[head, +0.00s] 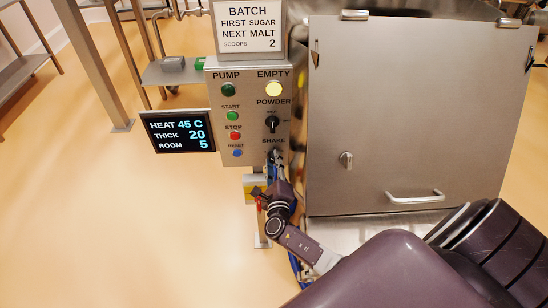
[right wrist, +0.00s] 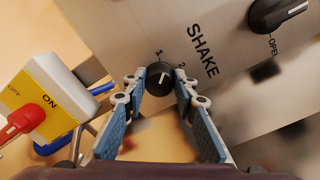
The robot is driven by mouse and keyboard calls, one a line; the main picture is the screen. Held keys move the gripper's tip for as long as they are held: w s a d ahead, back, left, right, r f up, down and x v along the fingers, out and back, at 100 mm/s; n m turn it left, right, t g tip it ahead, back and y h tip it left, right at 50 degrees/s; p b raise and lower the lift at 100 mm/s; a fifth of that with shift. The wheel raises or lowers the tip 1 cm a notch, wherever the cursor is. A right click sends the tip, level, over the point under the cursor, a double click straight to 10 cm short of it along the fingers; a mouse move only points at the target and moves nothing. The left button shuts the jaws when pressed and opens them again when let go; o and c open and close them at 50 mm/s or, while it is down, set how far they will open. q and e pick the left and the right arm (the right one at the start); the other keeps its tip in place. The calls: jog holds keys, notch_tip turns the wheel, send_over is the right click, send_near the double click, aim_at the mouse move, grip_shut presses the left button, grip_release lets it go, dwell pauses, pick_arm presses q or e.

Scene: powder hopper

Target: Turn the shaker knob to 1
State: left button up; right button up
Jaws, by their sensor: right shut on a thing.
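The shaker knob (right wrist: 158,84) is a round black knob with a white mark, under the word SHAKE on the panel. The 2 is to the upper right of the knob. My right gripper (right wrist: 160,88) has its blue-padded fingers on both sides of the knob and is shut on it. In the head view my right gripper (head: 275,162) reaches the bottom of the grey panel (head: 246,138) and mostly hides the knob. My left gripper is out of view.
The powder knob (head: 272,124) sits just above. Pump buttons, such as the red stop button (head: 235,135), are to the left. A yellow box with a red switch (right wrist: 28,120) is close beside my right gripper. A steel cabinet door (head: 415,110) stands to the right.

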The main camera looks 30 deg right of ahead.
jog(key=n+p, duration=0.1)
jog(key=n, duration=0.2)
jog(key=shift+p, duration=0.35)
jog(key=shift+a+n, duration=0.1)
jog(key=shift+n, duration=0.2)
jog(key=shift+f, duration=0.1)
jog(key=o, duration=1.2)
jog(key=shift+c, duration=0.2)
jog(key=v, duration=1.2)
